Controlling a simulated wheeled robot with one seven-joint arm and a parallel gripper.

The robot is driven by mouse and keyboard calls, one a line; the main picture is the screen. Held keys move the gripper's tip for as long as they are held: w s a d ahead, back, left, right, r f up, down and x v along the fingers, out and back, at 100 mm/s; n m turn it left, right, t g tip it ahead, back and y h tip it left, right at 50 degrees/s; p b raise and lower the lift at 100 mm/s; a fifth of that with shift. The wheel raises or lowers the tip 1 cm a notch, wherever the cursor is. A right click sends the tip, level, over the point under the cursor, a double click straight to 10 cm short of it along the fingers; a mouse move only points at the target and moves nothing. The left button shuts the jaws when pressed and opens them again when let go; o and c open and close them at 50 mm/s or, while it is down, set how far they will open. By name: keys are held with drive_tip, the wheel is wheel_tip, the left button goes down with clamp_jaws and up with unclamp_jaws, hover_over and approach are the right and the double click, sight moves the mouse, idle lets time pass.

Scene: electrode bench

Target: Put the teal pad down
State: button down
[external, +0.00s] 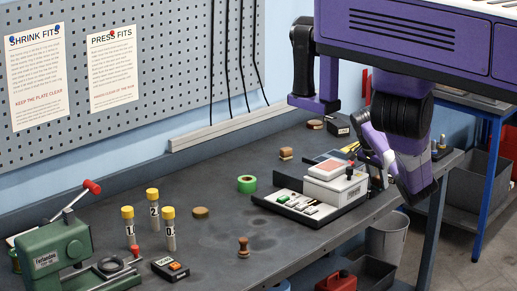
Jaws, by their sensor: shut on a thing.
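My gripper (379,174) is at the right end of the bench, beside the white box, largely hidden by my purple wrist. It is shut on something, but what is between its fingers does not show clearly. I cannot make out a teal pad anywhere in this view. The white box (335,188) has a reddish top panel and stands on a dark tray (311,220) with small parts and a green piece at its left.
A green tape roll (247,184), a small wooden peg (244,247), numbered yellow-capped tubes (154,207) and a green machine (62,255) stand on the bench (220,220). Bare bench lies left of the tray. A grey bin (385,240) stands below the right edge.

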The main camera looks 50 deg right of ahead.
wheel_tip(320, 180, up, 20)
drive_tip(key=p, duration=0.6)
drive_tip(key=shift+p, duration=0.4)
drive_tip(key=n+t+y+b, duration=0.35)
drive_tip(key=n+b, duration=0.45)
drive_tip(key=n, duration=0.7)
hover_over(222, 203)
drive_tip(key=s, duration=0.1)
drive_tip(key=shift+t+h, duration=0.35)
drive_tip(key=shift+t, duration=0.2)
drive_tip(key=f+p, duration=0.1)
drive_tip(key=f, duration=1.8)
drive_tip(key=shift+a+f+p, duration=0.2)
drive_tip(key=shift+f+p, duration=0.15)
drive_tip(key=shift+f, duration=0.05)
